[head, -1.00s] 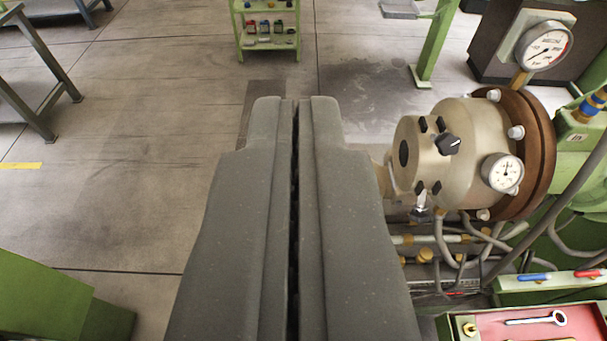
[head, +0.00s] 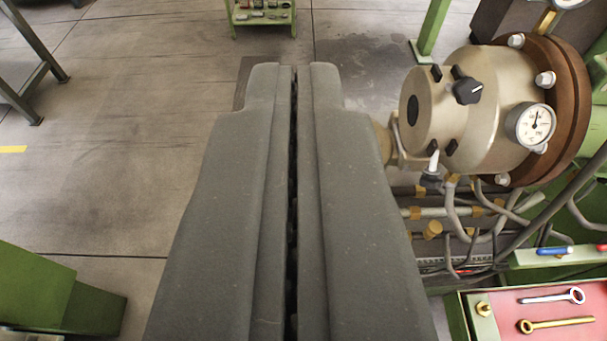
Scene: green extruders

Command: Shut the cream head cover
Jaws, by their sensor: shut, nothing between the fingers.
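The cream head cover (head: 490,100) is a stepped round metal body at the upper right. It sits against a rust-brown flange (head: 565,100), with pale bolts around its rim. I cannot tell from this angle whether it is fully closed. A black knob (head: 468,91) and a small round gauge (head: 531,126) are on it, with black clamps around its narrower front part. My gripper (head: 294,72) is two long dark grey fingers pressed close together, shut and empty. It points up the picture, left of the cover, with no visible contact.
Pipes and hoses (head: 455,220) run below the cover. A red-lined green tray (head: 590,302) with wrenches is at the lower right. A small green shelf (head: 262,14) stands far back. A green block (head: 50,295) is lower left.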

